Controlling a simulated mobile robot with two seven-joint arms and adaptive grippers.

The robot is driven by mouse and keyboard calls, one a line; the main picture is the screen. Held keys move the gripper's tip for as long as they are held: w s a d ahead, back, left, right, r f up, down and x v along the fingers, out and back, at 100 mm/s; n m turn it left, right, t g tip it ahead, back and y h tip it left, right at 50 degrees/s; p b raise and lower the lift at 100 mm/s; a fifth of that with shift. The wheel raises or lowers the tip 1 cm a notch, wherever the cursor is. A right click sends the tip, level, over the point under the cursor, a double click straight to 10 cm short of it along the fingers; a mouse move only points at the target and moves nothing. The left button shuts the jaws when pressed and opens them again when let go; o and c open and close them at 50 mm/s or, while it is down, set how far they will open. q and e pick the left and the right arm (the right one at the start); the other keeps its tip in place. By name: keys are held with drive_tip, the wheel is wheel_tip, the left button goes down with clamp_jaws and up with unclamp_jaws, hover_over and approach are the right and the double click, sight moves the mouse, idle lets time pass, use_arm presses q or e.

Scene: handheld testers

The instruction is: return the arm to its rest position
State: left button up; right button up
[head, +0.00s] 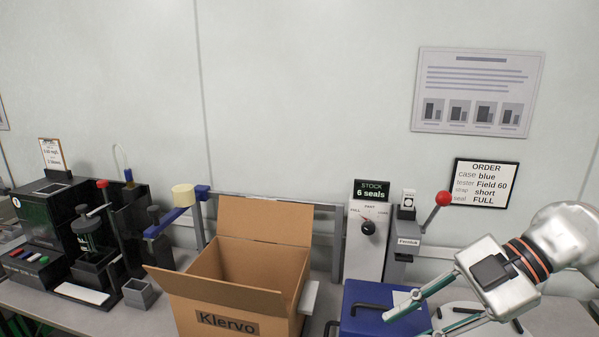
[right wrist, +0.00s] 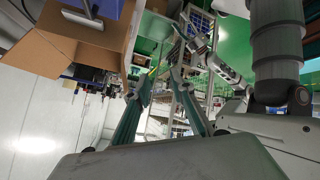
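My right gripper (head: 404,327) comes in from the right in the head view, over the bench near the blue case (head: 362,309). Its two fingers are spread apart, with nothing visible between them. In the right wrist view the fingers of this gripper (right wrist: 163,80) also stand apart and hold nothing. My left gripper is outside the head view. A pale arm that looks like my left one (right wrist: 228,72) shows small in the right wrist view; its finger opening is too small to tell.
An open cardboard box (head: 236,277) stands mid-bench. Right of it are a grey seal dispenser (head: 363,258) and a press with a red-knobbed lever (head: 400,245). Black test machines (head: 50,225) and a small grey bin (head: 139,292) stand left.

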drive_tip(key=s+a+r+n+y, duration=0.1)
drive_tip(key=a+r+n+y, duration=0.25)
drive_tip(key=a, duration=0.35)
drive_tip(key=w+a+r+m+t+y, duration=0.2)
drive_tip(key=w+r+t+y, duration=0.1)
drive_tip(key=r+t+y, duration=0.4)
drive_tip(key=w+d+m+t+h, duration=0.6)
drive_tip(key=d+m+t, duration=0.25)
drive_tip(key=t, duration=0.25)
drive_tip(key=w+d+f+m+t+h, duration=0.2)
drive_tip(key=w+d+f+m+h, duration=0.1)
drive_tip(key=d+f+m+h, duration=0.8)
drive_tip(key=s+d+f+n+g+h, duration=0.1)
drive_tip(key=s+d+f+g+h, duration=0.35)
drive_tip(key=f, duration=0.55)
drive_tip(key=s+d+f+g+h, duration=0.3)
drive_tip(key=s+f+g, duration=0.15)
drive_tip(key=f, duration=0.55)
drive_tip(key=s+d+f+n+g, duration=0.2)
drive_tip(key=s+f+g, duration=0.2)
drive_tip(key=s+f, duration=0.6)
drive_tip(key=a+f+m+t+y, duration=0.3)
drive_tip(key=a+f+y, duration=0.3)
drive_tip(key=a+f, duration=0.6)
drive_tip(key=a, duration=0.4)
drive_tip(key=shift+w+a+f, duration=0.2)
drive_tip(key=shift+w+f, duration=0.05)
drive_tip(key=shift+f, duration=0.15)
